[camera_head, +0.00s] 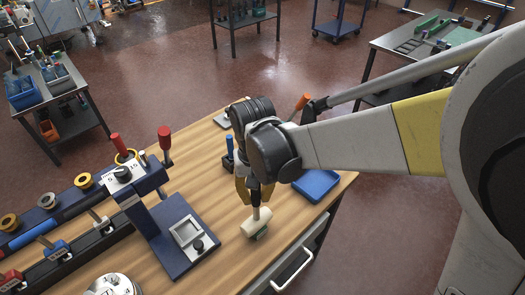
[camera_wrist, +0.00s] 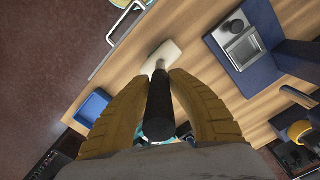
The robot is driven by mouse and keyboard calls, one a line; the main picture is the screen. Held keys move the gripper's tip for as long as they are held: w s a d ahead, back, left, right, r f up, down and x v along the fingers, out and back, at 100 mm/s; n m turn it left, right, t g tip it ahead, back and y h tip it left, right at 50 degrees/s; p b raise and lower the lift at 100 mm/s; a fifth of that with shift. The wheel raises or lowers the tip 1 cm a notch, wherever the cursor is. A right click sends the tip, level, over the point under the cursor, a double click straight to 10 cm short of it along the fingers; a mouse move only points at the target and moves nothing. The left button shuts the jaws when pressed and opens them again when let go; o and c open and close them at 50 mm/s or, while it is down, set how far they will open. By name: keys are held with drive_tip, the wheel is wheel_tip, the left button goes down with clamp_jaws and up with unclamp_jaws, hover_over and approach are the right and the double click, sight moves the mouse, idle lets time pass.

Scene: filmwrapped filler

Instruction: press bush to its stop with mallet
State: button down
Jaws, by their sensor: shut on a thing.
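My gripper (camera_head: 254,193) has yellow fingers and is shut on the dark handle of the mallet. The mallet's pale block head (camera_head: 257,222) hangs below the fingers, low over the wooden bench to the right of the navy press plate; I cannot tell if it touches the wood. In the wrist view the mallet's handle (camera_wrist: 160,105) runs between the fingers toward the pale head (camera_wrist: 158,61). A short dark cylinder (camera_head: 198,245), seemingly the bush, stands at the front of the square metal fixture (camera_head: 187,232). It also shows in the wrist view (camera_wrist: 235,27). Its seating depth is unclear.
The navy press column with a dial (camera_head: 123,174) and red-knobbed levers stands left of the fixture. A rack of rings (camera_head: 47,200) lies further left. A blue tray (camera_head: 318,185) sits at the bench's right edge. Bare wood lies between plate and mallet.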

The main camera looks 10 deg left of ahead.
drive_tip(key=shift+r+p, duration=1.7)
drive_tip(key=shift+r, duration=0.8)
